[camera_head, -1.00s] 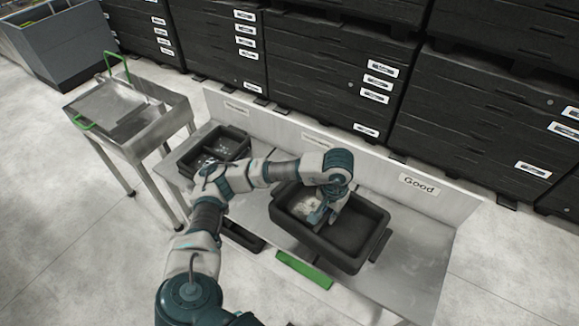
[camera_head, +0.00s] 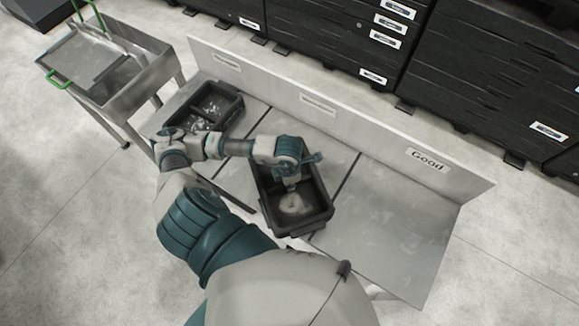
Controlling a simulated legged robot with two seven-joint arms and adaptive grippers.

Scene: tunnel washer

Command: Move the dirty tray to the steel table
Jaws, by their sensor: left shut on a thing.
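The dirty tray (camera_head: 322,212) is a black divided bin with a whitish stain in its near compartment. It is over the middle part of the grey metal bench; I cannot tell whether it touches the surface. My left gripper (camera_head: 291,183) reaches down into it from above and is shut on it, around the middle; the fingertips are partly hidden. At the upper left stands a steel table (camera_head: 150,75) with raised edges and green handles. My right gripper is not in view.
Another black divided tray (camera_head: 238,112) with pale specks sits at the bench's left end. The bench's right section (camera_head: 385,225), by the "Good" label (camera_head: 428,161), is bare.

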